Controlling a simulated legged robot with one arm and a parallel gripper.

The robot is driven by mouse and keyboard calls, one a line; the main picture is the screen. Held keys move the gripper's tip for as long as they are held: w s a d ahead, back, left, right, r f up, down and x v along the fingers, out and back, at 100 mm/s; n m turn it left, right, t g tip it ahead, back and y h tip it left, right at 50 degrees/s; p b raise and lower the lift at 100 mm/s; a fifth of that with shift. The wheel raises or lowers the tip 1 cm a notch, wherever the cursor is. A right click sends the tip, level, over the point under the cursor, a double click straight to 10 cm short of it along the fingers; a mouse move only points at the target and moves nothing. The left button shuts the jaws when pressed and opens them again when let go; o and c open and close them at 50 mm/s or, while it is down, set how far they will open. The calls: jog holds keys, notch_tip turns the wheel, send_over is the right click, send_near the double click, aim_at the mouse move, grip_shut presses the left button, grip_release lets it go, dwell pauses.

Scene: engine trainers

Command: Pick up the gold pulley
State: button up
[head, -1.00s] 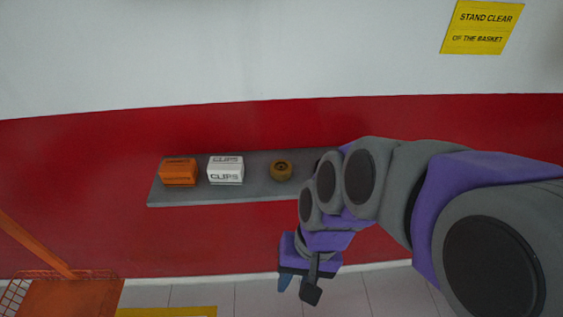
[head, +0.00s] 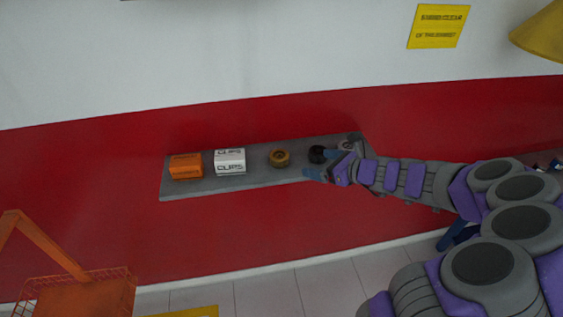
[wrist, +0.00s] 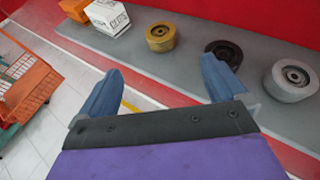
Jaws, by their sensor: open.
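The gold pulley (head: 279,157) sits on a grey wall shelf (head: 222,183), between a white clips box and a black pulley. In the wrist view the gold pulley (wrist: 160,37) lies beyond my fingertips, above the gap between them. My gripper (head: 322,164) is open and empty, at the shelf's front edge to the right of the gold pulley. In the wrist view my gripper (wrist: 162,75) shows two blue fingers spread wide. The right finger is close to the black pulley and partly covers it; I cannot tell whether they touch.
On the shelf are an orange box (head: 186,167), the white clips box (head: 230,162), the black pulley (wrist: 224,52) and a grey pulley (wrist: 290,79). An orange basket (head: 80,292) stands at lower left. The red wall (head: 90,180) rises behind the shelf.

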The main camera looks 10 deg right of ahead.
jog(key=b, duration=0.2)
send_near(283, 157)
jog(key=shift+w+d+f, duration=0.2)
jog(key=shift+w+d, duration=0.1)
jog(key=shift+d, duration=0.2)
jog(key=x, duration=0.2)
jog(key=a+x, duration=0.1)
jog(key=x, duration=0.2)
jog(key=shift+s+r, duration=0.15)
jog(key=shift+w+a, duration=0.3)
jog(key=shift+a, duration=0.05)
jog(key=x, duration=0.1)
jog(key=b+x, duration=0.2)
jog(key=x, duration=0.1)
jog(key=shift+w+d+f, duration=0.1)
jog(key=shift+d+f, duration=0.25)
jog(key=shift+w+a, duration=0.15)
jog(key=shift+a, duration=0.5)
jog(key=shift+c, duration=0.9)
jog(key=shift+d, duration=0.4)
jog(key=c, duration=0.6)
jog(key=shift+a, duration=0.2)
jog(key=c, duration=0.7)
